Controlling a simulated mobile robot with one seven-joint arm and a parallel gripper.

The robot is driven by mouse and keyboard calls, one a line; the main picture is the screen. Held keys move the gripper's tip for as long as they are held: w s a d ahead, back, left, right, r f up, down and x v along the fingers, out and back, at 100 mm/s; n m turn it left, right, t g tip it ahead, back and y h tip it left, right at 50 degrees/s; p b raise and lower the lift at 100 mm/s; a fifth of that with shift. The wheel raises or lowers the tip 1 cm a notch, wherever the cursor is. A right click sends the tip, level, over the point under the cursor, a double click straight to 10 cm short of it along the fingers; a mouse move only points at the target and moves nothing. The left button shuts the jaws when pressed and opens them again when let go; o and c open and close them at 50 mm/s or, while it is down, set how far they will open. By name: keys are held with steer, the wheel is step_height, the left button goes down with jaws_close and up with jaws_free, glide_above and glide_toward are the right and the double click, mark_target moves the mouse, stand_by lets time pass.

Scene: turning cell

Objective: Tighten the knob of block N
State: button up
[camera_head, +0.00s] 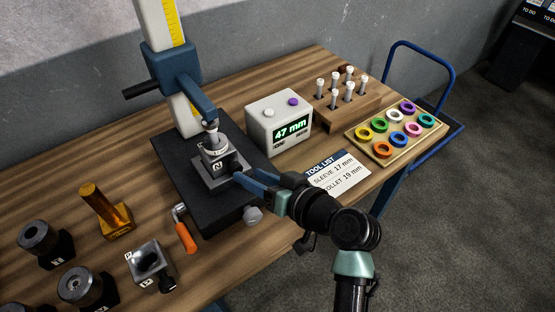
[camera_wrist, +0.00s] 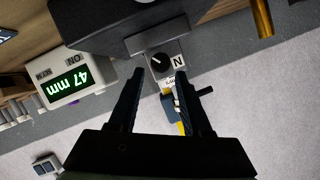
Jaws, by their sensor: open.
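Block N (camera_head: 217,163) is a grey block with a letter N plate, on the dark base plate (camera_head: 190,193) under the blue gauge arm. A round metal piece sits on its top, under the gauge tip. Its black knob (camera_wrist: 160,64) carries a white pointer line and faces the wrist camera, right beside the letter N. My gripper (camera_head: 241,171) is open at the knob side of the block. In the wrist view the two fingertips (camera_wrist: 158,74) lie either side of the knob, with gaps showing; I see no contact. In the head view the fingers partly hide the knob.
A readout box (camera_head: 280,122) showing 47 mm stands right of the base plate. An orange-handled crank (camera_head: 186,236) and another knobbed block (camera_head: 150,264) are in front. A peg rack (camera_head: 350,105), ring tray (camera_head: 402,131) and tool list card (camera_head: 334,172) lie right.

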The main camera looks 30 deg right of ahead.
steer(key=v, duration=0.8)
steer(key=shift+s+b, duration=0.2)
steer(key=shift+b, duration=0.2)
